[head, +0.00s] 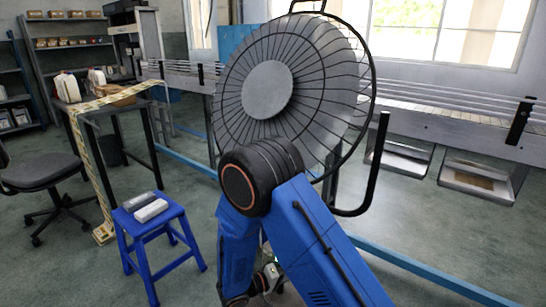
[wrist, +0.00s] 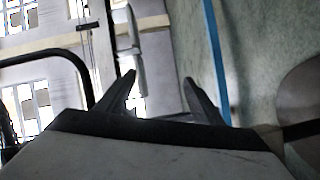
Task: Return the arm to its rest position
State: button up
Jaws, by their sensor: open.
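My gripper (wrist: 160,82) shows in the wrist view with its two dark fingers spread apart. It is open and nothing is between the fingers. In the head view my blue arm fills the lower middle, bent at a black joint. The gripper is not clearly visible there; a small light part near the bottom middle is partly hidden by the arm.
A large fan (head: 330,85) stands behind my arm, very close to it in the picture. A blue stool (head: 150,222) with small boxes, an office chair (head: 40,172) and a table (head: 110,105) stand at left. A conveyor (head: 450,118) runs along the back. Floor shows at left.

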jog(key=s+d+r+m+g+y, duration=0.2)
jog(key=s+d+r+g+y, duration=0.15)
jog(key=s+d+r, duration=0.4)
jog(key=s+d+r+m+g+y, duration=0.1)
jog(key=s+d+r+g+y, duration=0.3)
jog(key=d+r, duration=0.5)
jog(key=s+d+r+t+y, duration=0.1)
jog(key=s+r+y, duration=0.3)
jog(key=s, duration=0.4)
jog(key=s+d+r+n+t+y, duration=0.1)
jog(key=s+r+t+y, duration=0.2)
jog(key=s, duration=0.4)
jog(key=shift+s+d+r+y, duration=0.2)
jog(key=shift+s+r+y, duration=0.25)
jog(key=shift+r, duration=0.8)
jog(key=shift+t, duration=0.25)
